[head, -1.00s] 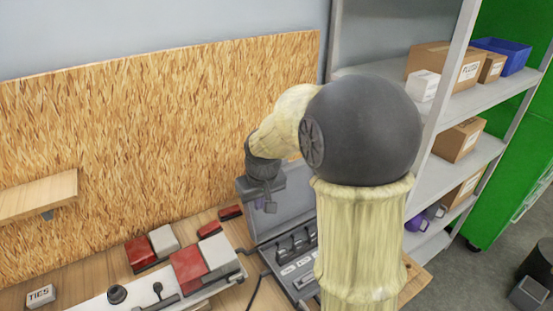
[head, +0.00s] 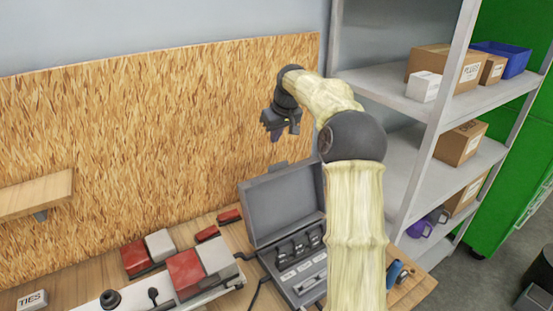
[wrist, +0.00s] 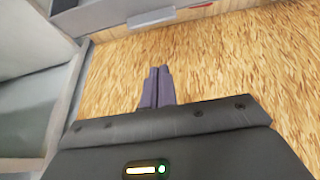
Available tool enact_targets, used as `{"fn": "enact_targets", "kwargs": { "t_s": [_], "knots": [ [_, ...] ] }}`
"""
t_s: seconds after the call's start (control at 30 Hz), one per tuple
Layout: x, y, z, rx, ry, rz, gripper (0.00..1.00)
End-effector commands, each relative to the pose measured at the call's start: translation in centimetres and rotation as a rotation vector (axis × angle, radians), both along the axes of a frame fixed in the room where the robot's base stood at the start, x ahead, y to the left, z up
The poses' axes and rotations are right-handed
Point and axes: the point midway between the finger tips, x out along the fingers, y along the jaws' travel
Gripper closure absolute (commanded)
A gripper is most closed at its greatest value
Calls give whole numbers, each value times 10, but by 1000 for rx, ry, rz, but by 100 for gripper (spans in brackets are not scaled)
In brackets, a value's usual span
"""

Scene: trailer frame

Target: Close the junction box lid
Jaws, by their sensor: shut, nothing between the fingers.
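The grey junction box (head: 300,280) sits on the wooden bench in the head view, with several dark modules inside it. Its grey lid (head: 280,203) stands open, tilted up at the back of the box. My gripper (head: 273,130) is above and behind the lid, in front of the wood-chip board, and touches neither lid nor box. In the wrist view my gripper (wrist: 156,87) shows its two fingers together and empty against the board. My arm hides the right side of the box and lid.
Red and white lamp blocks (head: 188,270) lie left of the box, with a white light bar (head: 130,299). A box marked TIES (head: 31,300) is at the far left. A blue-handled tool (head: 396,271) lies right of my arm. A metal shelf (head: 430,110) stands at right.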

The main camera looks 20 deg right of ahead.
Motion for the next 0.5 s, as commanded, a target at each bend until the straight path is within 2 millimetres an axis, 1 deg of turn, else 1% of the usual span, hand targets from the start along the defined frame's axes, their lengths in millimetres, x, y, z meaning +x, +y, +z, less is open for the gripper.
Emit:
{"fn": "enact_targets", "kwargs": {
  "t_s": [0.17, 0.27, 0.37, 0.5],
  "knots": [
    [0, 0, -1, 0, 0, 0, 100],
    [2, 1, -5, 0, 1, 0, 100],
    [6, 1, -14, 0, 3, 0, 100],
    [14, 3, -34, 2, 3, 0, 100]
  ]
}}
